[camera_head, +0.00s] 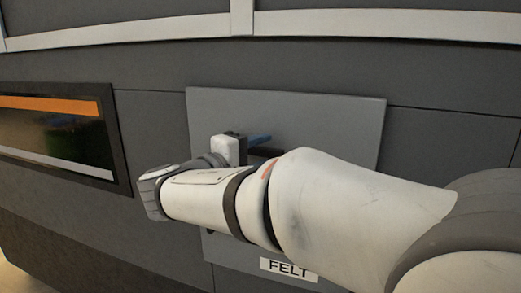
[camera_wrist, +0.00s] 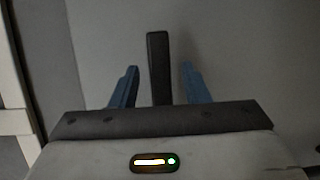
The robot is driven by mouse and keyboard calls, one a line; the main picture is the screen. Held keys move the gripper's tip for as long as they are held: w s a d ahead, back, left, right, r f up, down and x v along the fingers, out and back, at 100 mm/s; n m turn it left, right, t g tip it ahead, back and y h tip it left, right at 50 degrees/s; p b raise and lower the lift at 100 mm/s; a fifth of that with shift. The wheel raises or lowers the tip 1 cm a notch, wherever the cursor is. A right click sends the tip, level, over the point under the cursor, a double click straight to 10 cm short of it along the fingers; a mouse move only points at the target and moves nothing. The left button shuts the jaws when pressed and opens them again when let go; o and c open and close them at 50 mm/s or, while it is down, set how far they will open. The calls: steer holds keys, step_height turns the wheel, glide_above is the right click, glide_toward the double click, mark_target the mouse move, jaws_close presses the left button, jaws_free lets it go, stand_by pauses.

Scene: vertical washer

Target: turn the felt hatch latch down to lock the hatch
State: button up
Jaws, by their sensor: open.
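The felt hatch (camera_head: 330,115) is a light grey panel on the dark machine wall, and it looks closed. Its latch (camera_head: 265,151) is a dark bar that lies roughly level in the head view, partly hidden behind my arm. My gripper (camera_head: 258,139) is at the latch, with one blue finger showing just above the bar. In the wrist view, the latch (camera_wrist: 159,65) stands between the two blue fingers of my gripper (camera_wrist: 157,80). The fingers are open, with a visible gap on each side of the bar.
A FELT label (camera_head: 289,270) sits on the panel's lower part, below my arm. A dark window (camera_head: 55,135) with an orange stripe is on the left. A pale rail (camera_head: 150,30) runs across the top. My arm covers much of the hatch's lower right.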

steer(key=shift+w+d, duration=0.45)
jaws_close()
stand_by(0.4)
